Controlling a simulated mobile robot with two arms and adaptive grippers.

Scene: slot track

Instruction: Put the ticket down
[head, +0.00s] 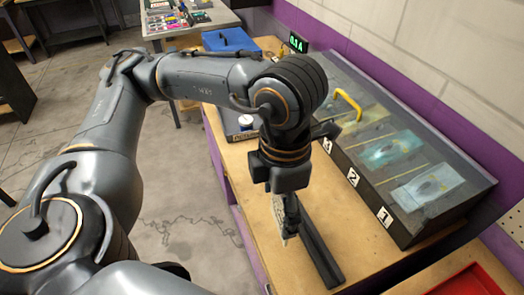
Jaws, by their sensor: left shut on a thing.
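My left arm reaches in from the left, and its gripper (284,202) points down over the wooden table. It is shut on the ticket (289,222), a pale card with a dark pattern, seen nearly edge-on below the fingers. The ticket stands roughly upright beside a long black bar (322,254) on the tabletop. I cannot tell whether the ticket touches the bar or the table. The fingertips are partly hidden. My right gripper is out of view.
A clear-topped case (460,192) with compartments numbered 1, 2 and 3 runs along the wall; a yellow handle (347,103) sits on it. A scale-like device (240,128), a green display (298,42) and a blue box (229,40) stand farther back. A red tray (470,282) is front right.

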